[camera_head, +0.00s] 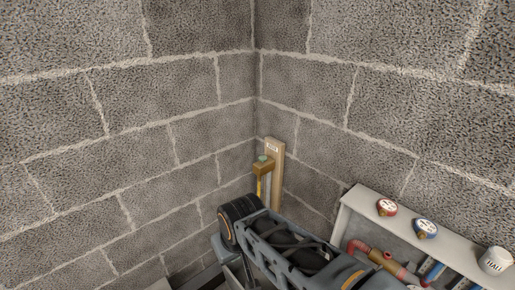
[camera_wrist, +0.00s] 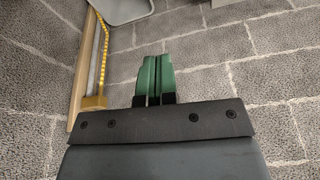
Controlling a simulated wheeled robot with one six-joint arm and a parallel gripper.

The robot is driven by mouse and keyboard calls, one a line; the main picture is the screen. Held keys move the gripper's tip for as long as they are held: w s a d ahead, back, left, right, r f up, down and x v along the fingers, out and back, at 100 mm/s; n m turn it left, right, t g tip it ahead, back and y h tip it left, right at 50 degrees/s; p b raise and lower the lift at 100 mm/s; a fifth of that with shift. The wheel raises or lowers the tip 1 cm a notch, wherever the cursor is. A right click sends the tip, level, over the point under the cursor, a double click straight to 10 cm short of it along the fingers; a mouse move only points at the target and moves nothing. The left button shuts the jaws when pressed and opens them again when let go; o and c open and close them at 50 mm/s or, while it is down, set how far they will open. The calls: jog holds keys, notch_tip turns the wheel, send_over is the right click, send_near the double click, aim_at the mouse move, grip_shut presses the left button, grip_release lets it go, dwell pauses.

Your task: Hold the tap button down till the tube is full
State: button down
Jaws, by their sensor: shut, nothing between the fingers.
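In the head view a wooden board (camera_head: 275,150) with a small white label stands in the wall corner. A brass-coloured tap block (camera_head: 263,168) sits on it with a green button (camera_head: 262,158) on top. A pale tube (camera_head: 268,187) shows beneath, its lower part hidden by my arm; its fill level cannot be told. In the wrist view my gripper (camera_wrist: 154,75) has its green fingers shut together and empty, right of the board (camera_wrist: 80,75) and apart from it. A yellow marked strip (camera_wrist: 102,55) and a brass-coloured block (camera_wrist: 95,102) show there.
Rough grey block walls (camera_head: 190,80) meet behind the board. A pale shelf unit (camera_head: 340,215) at the right carries red and blue round gauges (camera_head: 386,207) (camera_head: 427,228), a white labelled cup (camera_head: 495,261) and coloured pipes (camera_head: 375,257). A pale grey object (camera_wrist: 122,10) is at the wrist view's top.

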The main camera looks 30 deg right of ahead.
jog(key=shift+s, duration=0.15)
jog(key=w+d+r+p, duration=0.3)
jog(key=w+d+r, duration=0.4)
jog(key=w, duration=0.4)
jog(key=w+d+r+p, duration=0.3)
jog(key=w+d+r, duration=0.2)
jog(key=w+r, duration=0.4)
jog(key=w+d+p, duration=0.1)
jog(key=w+d, duration=0.2)
jog(key=d, duration=0.3)
jog(key=w+d+f+n+p, duration=0.1)
jog(key=w+d+p, duration=0.1)
jog(key=w+d, duration=0.2)
jog(key=w+d+f+p, duration=0.1)
jog(key=w+d, duration=0.3)
jog(key=d, duration=0.6)
jog(key=shift+w+d+n+p, duration=0.15)
jog(key=shift+w+n+p, duration=0.15)
jog(key=shift+p, duration=0.15)
jog(key=shift+f, duration=0.15)
